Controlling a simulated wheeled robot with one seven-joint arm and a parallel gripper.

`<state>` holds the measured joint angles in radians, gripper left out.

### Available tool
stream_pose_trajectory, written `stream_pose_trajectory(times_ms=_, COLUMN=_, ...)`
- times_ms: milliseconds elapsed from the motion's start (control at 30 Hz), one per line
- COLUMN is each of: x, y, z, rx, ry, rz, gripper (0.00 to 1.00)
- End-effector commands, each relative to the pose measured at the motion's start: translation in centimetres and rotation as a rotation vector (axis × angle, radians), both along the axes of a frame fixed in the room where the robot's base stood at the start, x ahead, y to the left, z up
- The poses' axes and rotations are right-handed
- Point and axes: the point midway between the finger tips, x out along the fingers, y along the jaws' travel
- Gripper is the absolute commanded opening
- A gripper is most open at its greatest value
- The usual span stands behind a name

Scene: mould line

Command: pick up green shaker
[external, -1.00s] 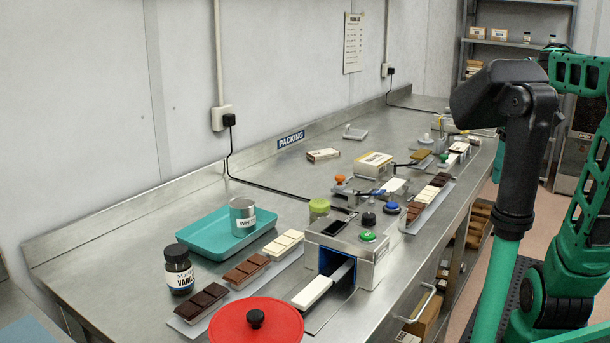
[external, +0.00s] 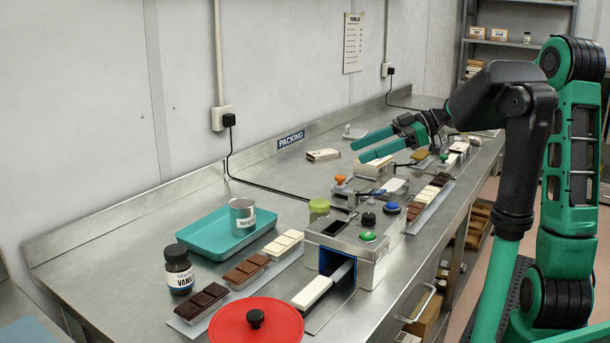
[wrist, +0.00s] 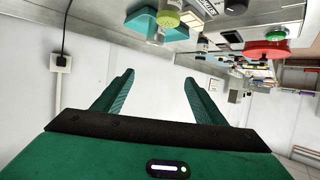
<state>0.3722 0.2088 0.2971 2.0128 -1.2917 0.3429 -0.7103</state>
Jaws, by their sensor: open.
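The green shaker (external: 319,208) is a small container with a yellow-green top. It stands upright on the steel bench, just behind the grey machine with buttons. It also shows near the top of the wrist view (wrist: 168,17), where the picture appears upside down. My gripper (external: 358,148) is open and empty, raised above the bench, to the right of the shaker and farther along the bench in the external view. In the wrist view, both fingers (wrist: 158,85) are spread with nothing between them.
The grey machine (external: 375,258) stands in front of the shaker. A teal tray (external: 203,238) with a metal tin (external: 242,216), a vanilla bottle (external: 179,269), chocolate bars (external: 245,271) and a red lid (external: 280,325) lie nearby. A black cable (external: 262,188) runs behind the shaker.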

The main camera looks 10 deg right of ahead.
Motion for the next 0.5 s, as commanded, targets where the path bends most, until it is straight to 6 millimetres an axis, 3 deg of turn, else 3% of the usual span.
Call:
stream_pose_trajectory(times_ms=33, x=-0.1, y=-0.1, z=-2.0, rx=-0.006, ry=0.016, rz=-0.005, gripper=0.65)
stream_pose_trajectory(times_ms=200, x=-0.1, y=-0.1, z=-6.5, rx=-0.008, ry=0.014, rz=-0.007, gripper=0.65)
stream_pose_trajectory(times_ms=367, x=-0.1, y=-0.2, z=-9.7, rx=-0.010, ry=0.012, rz=-0.007, gripper=0.65)
stream_pose_trajectory(times_ms=500, x=-0.1, y=0.0, z=-10.8, rx=-0.011, ry=0.009, rz=-0.005, gripper=0.65)
